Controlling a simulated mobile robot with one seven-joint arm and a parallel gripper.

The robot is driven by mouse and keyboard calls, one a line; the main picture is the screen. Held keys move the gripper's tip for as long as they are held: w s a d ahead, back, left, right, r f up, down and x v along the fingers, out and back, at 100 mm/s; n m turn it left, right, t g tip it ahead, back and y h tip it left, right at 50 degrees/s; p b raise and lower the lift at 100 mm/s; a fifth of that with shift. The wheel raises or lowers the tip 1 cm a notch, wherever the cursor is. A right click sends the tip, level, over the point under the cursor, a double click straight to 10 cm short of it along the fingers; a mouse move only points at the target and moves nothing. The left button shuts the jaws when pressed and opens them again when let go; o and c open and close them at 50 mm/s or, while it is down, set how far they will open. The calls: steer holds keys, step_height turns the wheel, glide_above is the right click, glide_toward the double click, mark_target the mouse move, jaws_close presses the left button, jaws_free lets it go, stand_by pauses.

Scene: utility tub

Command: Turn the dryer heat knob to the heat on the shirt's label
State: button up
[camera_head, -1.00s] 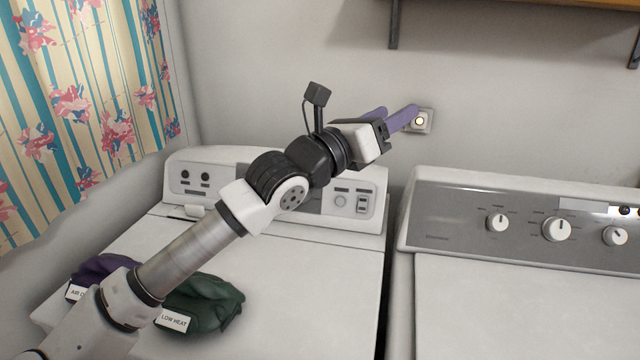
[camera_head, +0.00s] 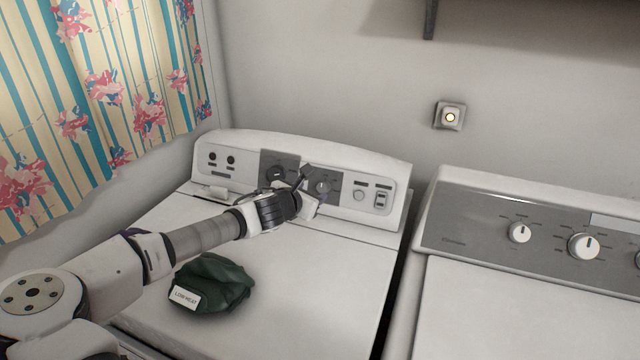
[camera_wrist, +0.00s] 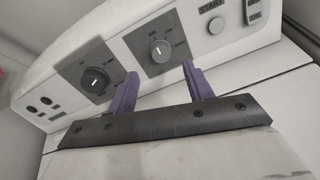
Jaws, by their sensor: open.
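The dryer's back panel (camera_head: 228,160) carries two dark round knobs on grey plates. The left knob (camera_head: 275,172) also shows in the wrist view (camera_wrist: 95,80). The right knob (camera_head: 322,187) is partly behind my gripper in the head view. In the wrist view, the right knob (camera_wrist: 160,51) lies ahead of the gap between my purple fingers; its print is too small to read surely. My gripper (camera_wrist: 160,69) is open, empty, and appears short of that knob. A folded green garment (camera_head: 222,280) lies on the dryer top, its white label (camera_head: 186,298) reading LOW HEAT.
A start button (camera_wrist: 214,24) and a rocker switch (camera_wrist: 253,12) sit right of the knobs. A second machine (camera_head: 500,290) with its own knobs stands to the right, across a narrow gap. A lit wall button (camera_head: 450,117) is above. The dryer's right top is clear.

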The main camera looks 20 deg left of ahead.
mark_target(321, 188)
steer(key=p+x, duration=0.2)
steer(key=x, duration=0.5)
steer(key=shift+c, duration=0.2)
steer(key=c, duration=0.9)
